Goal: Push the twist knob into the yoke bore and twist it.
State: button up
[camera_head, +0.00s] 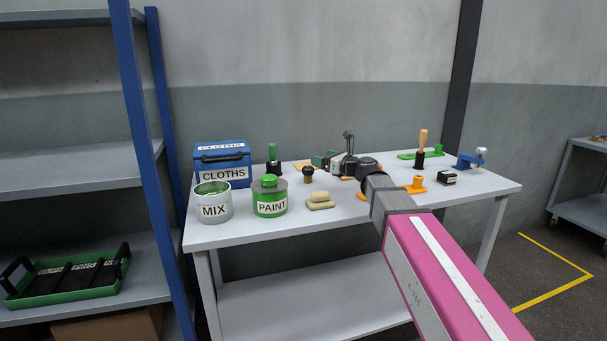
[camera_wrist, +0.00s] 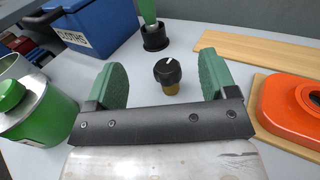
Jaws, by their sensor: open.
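The twist knob (camera_head: 308,176) stands on the table, with a black ribbed cap, a white pointer mark and a brass-coloured lower part. In the wrist view the knob (camera_wrist: 168,72) appears upright in the gap between my fingers, apart from both. My gripper (camera_head: 323,159) is open and empty, with green finger pads, beside the knob in the head view. An orange block (camera_wrist: 292,105) with dark holes lies on a wooden board (camera_wrist: 257,122) to the right in the wrist view; I cannot tell whether it is the yoke. My arm hides part of the tabletop.
A blue cloths box (camera_head: 222,166), a mix can (camera_head: 213,206), a green paint can (camera_head: 269,197) and a green-handled tool (camera_head: 273,156) surround the left side. Sponges (camera_head: 320,201) lie in front. A blue fixture (camera_head: 468,161) stands far right.

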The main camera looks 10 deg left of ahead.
aim_at(312, 170)
notch_tip(312, 170, down, 6)
jog(key=shift+f, duration=0.15)
jog(key=shift+w+a+f, duration=0.1)
jog(key=shift+f, duration=0.15)
jog(key=x, duration=0.7)
jog(key=shift+a, duration=0.15)
jog(key=c, duration=1.1)
jog(key=shift+r, duration=0.15)
jog(key=shift+r, duration=0.4)
notch_tip(312, 170, up, 4)
jog(key=shift+f, duration=0.25)
jog(key=s+a+r, duration=0.1)
jog(key=s+r, duration=0.1)
jog(key=s, duration=0.1)
jog(key=s+a+r, duration=0.2)
jog(key=s, duration=0.2)
jog(key=s+a+r, duration=0.2)
jog(key=s, duration=0.1)
jog(key=shift+s+a+r, duration=0.15)
jog(key=shift+r, duration=0.15)
